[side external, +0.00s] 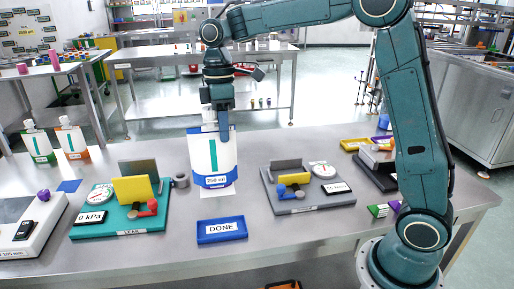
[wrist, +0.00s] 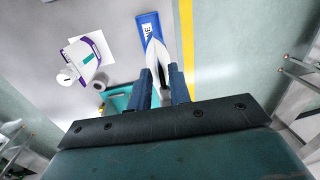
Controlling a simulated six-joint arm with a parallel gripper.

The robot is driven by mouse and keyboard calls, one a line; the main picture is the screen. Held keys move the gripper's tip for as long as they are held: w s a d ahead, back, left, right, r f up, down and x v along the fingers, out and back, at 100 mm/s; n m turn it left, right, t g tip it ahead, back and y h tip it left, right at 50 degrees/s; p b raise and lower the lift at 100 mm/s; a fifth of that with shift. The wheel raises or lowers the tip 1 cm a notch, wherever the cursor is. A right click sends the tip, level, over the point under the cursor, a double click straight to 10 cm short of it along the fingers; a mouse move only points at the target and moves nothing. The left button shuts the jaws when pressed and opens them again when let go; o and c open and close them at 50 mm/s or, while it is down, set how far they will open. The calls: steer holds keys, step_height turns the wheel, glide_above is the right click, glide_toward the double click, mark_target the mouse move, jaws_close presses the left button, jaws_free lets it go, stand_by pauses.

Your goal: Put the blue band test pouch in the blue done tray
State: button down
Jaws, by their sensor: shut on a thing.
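The blue band pouch (side external: 201,160) is white with a teal stripe, a blue band and a 250 ml label near its bottom. My gripper (side external: 217,128) is shut on its top edge, and the pouch hangs upright. In the wrist view the pouch (wrist: 157,50) shows edge-on between the fingers of my gripper (wrist: 160,74). The blue done tray (side external: 221,238) lies flat and empty on the table, in front of the pouch in the side view. In the wrist view the tray (wrist: 148,22) is partly hidden behind the pouch.
A teal leak fixture (side external: 105,229) stands left of the tray, a grey fixture (side external: 297,204) to its right. Green (side external: 37,145) and orange (side external: 71,140) banded pouches stand at the left.

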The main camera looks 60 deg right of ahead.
mark_target(224, 146)
step_height(224, 146, down, 14)
steer(key=shift+r, duration=0.2)
steer(key=shift+f, duration=2.2)
steer(key=c, duration=1.3)
jaws_free()
steer(key=r, duration=0.8)
steer(key=w+d+r, duration=0.1)
steer(key=r, duration=0.3)
